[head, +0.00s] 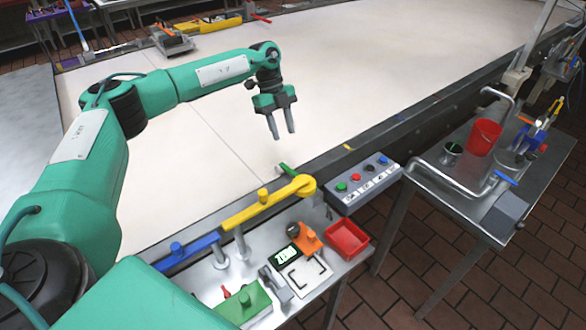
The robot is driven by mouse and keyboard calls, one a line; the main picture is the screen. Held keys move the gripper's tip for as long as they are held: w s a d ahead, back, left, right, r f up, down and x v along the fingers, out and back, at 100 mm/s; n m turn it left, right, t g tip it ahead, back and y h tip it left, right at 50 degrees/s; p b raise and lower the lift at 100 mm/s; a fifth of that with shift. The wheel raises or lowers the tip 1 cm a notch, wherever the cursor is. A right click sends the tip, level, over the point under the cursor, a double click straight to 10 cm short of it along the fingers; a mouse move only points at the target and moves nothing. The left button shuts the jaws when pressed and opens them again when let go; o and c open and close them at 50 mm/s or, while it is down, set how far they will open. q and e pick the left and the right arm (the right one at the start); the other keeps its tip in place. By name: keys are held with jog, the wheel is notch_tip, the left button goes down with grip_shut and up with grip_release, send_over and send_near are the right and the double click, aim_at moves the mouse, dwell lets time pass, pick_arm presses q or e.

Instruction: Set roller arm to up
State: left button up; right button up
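A yellow arm (258,207) with a round yellow hub at its right end lies along the near edge of the belt. A short green handle (287,169) sticks out just beyond the hub. A blue arm (187,252) with a blue knob lies in line with it to the left. No label shows which of these is the roller arm. My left gripper (283,134) is above the pale belt, beyond the green handle and apart from it. Its two fingers point down, spread with nothing between them. My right gripper is not in view.
A grey button box (357,188) sits right of the yellow arm. On the near bench are a red tray (347,239), an orange device (307,238) and a green block (243,303). A side table at right holds a red bucket (484,137). The middle belt (370,80) is clear.

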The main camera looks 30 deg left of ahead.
aim_at(294, 173)
pick_arm(q)
jog(key=p+x, duration=0.3)
jog(key=x, duration=0.8)
jog(key=shift+s+d+f, duration=0.2)
jog(key=shift+d+f, duration=0.05)
jog(key=shift+f, duration=0.05)
jog(key=shift+d+f, duration=0.15)
jog(key=shift+f, duration=0.45)
grip_shut()
